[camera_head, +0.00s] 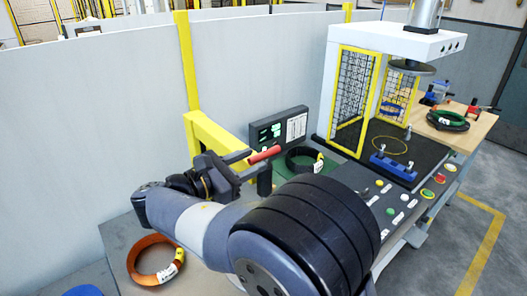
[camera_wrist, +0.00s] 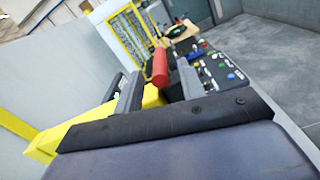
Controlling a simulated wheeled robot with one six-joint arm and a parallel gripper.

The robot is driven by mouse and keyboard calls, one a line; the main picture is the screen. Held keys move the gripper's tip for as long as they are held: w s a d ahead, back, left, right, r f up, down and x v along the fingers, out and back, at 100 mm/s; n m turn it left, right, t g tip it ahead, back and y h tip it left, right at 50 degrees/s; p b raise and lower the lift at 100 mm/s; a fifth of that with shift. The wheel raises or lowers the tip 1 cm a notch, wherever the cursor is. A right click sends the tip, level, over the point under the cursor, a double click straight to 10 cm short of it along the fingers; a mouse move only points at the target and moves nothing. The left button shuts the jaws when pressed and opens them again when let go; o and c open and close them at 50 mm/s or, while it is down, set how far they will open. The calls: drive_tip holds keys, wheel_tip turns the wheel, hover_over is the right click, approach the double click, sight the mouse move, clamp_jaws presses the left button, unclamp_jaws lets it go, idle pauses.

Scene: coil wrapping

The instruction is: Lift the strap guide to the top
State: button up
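A red cylindrical handle (camera_head: 265,154) shows just beyond my gripper (camera_head: 243,164); it looks like the strap guide's grip, though I cannot be sure. A yellow bar (camera_head: 210,133) runs down toward it from a yellow post. In the wrist view the red handle (camera_wrist: 160,68) lies between the two dark fingers of my gripper (camera_wrist: 159,76), with a gap on both sides. The fingers are apart, and no contact with the handle is visible. Where the handle joins the bar is hidden behind my gripper.
A display box (camera_head: 279,131) and a black coil (camera_head: 304,159) are just beyond the handle. A press with yellow mesh guards (camera_head: 353,100) stands at right. An orange coil (camera_head: 155,259) lies at lower left. A grey wall panel (camera_head: 90,120) stands behind.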

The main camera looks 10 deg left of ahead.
sight(263, 155)
drive_tip(key=shift+p+x, duration=0.35)
drive_tip(key=shift+x, duration=1.8)
drive_tip(key=shift+c, duration=0.2)
clamp_jaws()
